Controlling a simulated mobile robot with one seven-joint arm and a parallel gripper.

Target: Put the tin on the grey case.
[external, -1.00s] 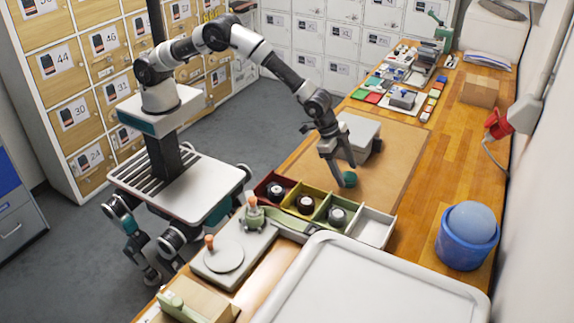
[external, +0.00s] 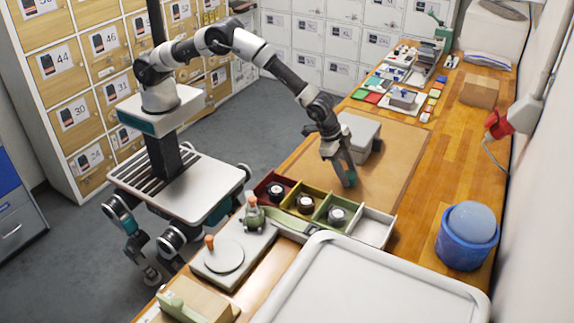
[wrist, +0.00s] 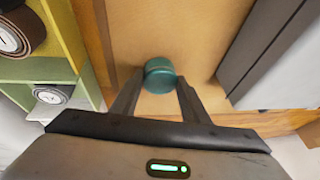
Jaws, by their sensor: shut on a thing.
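The tin is a small teal cylinder (wrist: 159,76) standing on the tan mat in the wrist view. My gripper (wrist: 157,88) has one finger on each side of it and is shut on it. In the external view my gripper (external: 344,182) is low over the mat, and its fingers mostly hide the tin. The grey case (external: 361,128) lies on the mat just behind my gripper, partly hidden by my arm. Its grey side also shows at the right of the wrist view (wrist: 268,58).
A row of coloured bins (external: 390,229) with dark rolls stands just in front of the gripper. A large white tray (external: 300,262) is at the front. The tan mat (external: 398,150) is clear to the right. A blue bucket (external: 462,249) stands far right.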

